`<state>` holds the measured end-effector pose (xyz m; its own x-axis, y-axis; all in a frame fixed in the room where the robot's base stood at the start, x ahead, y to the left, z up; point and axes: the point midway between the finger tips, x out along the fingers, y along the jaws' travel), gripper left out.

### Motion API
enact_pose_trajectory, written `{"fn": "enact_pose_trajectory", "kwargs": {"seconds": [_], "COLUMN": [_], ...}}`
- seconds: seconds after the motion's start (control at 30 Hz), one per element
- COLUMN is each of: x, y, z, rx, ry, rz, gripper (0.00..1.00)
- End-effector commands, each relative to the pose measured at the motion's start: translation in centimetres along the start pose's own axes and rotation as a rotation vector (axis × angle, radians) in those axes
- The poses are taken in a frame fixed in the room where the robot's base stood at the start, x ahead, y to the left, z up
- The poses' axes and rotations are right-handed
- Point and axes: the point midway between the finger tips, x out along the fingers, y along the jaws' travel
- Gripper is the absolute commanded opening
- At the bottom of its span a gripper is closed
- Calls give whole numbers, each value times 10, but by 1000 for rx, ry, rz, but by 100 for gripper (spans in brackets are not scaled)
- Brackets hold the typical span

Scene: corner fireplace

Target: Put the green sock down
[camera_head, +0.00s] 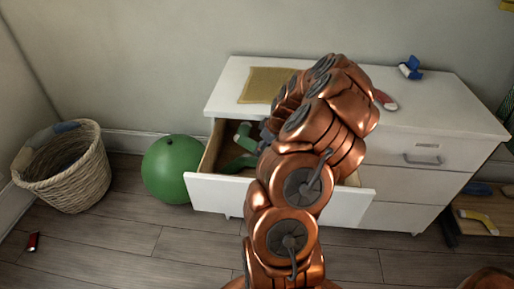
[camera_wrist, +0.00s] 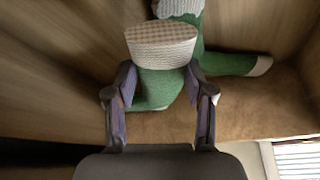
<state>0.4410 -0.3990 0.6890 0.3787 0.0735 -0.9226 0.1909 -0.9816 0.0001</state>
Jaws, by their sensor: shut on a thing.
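A green sock (camera_wrist: 155,88) with a pale knitted cuff is between my gripper's fingers (camera_wrist: 160,105) in the wrist view. My gripper is shut on it, inside the open wooden drawer (camera_wrist: 250,105). A second green sock (camera_wrist: 225,65) with a pale toe lies just beyond it. In the head view, green sock parts (camera_head: 238,163) show in the open drawer (camera_head: 215,194) of the white dresser (camera_head: 447,112). There my gripper (camera_head: 264,132) is mostly hidden by my copper arm, and I cannot tell the two socks apart.
A yellow cloth (camera_head: 268,85), a blue-and-white item (camera_head: 410,68) and a red-and-white item (camera_head: 386,101) lie on the dresser top. A green ball (camera_head: 172,169) and a wicker basket (camera_head: 75,180) stand left. A small red object (camera_head: 33,241) lies on the floor.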

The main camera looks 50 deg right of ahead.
Motion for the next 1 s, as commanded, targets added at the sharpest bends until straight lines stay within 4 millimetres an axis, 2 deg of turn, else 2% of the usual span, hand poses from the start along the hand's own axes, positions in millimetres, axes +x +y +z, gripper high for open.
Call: {"fn": "enact_pose_trajectory", "kwargs": {"seconds": [0.23, 0.77, 0.8, 1.0], "x": [26, 34, 33, 32], "y": [-1, 0, 0, 0], "z": [-13, -11, -11, -12], "rx": [-1, -1, -1, 0], "ry": [-2, -1, -1, -1], "rz": [-1, 0, 0, 0], "gripper": [28, 28, 55, 76]}}
